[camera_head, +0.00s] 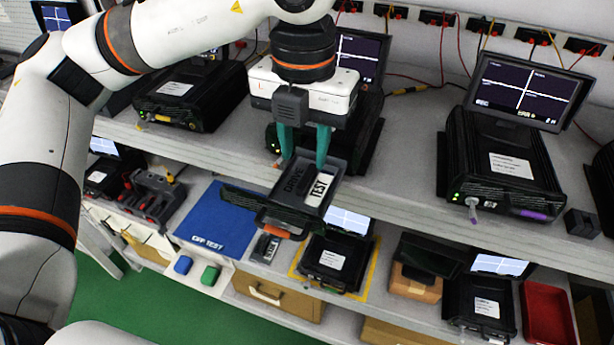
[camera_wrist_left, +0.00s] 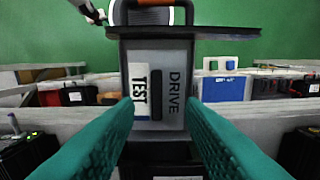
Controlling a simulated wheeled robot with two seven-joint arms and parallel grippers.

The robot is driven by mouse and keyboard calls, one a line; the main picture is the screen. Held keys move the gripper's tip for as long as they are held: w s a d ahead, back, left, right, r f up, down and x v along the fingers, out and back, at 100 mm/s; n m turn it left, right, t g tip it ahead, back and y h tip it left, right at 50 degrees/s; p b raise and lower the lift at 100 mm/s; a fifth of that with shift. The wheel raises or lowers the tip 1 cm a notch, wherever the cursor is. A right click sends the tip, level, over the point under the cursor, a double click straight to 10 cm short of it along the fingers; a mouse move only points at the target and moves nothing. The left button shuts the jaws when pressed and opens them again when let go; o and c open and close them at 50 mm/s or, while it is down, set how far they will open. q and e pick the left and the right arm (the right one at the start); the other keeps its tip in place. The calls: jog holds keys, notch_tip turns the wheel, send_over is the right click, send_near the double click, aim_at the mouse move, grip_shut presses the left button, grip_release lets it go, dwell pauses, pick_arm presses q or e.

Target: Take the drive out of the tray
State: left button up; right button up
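The dark grey drive (camera_head: 298,179), marked DRIVE with a white TEST label, lies in an open black tray (camera_head: 240,198) that reaches out over the shelf's front edge. In the left wrist view the drive (camera_wrist_left: 178,72) is straight ahead, with a raised dark bar (camera_wrist_left: 156,94) between its two texts. My left gripper (camera_head: 304,160) points down at the drive's rear part. Its teal fingers stand apart, one towards each side of the drive, with the bar between them in the wrist view. I see no clear contact. My right gripper is not in view.
Black test units with screens line the upper shelf, one at the right (camera_head: 497,165). Cables hang along the back.

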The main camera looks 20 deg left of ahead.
aim_at(307, 176)
pick_arm(q)
notch_tip(307, 176, down, 4)
jog(key=shift+d+r+p, duration=0.15)
jog(key=shift+p, duration=0.45)
jog(key=shift+f, duration=0.3)
jog(key=shift+c, duration=0.6)
grip_shut()
jog(key=shift+r, duration=0.1)
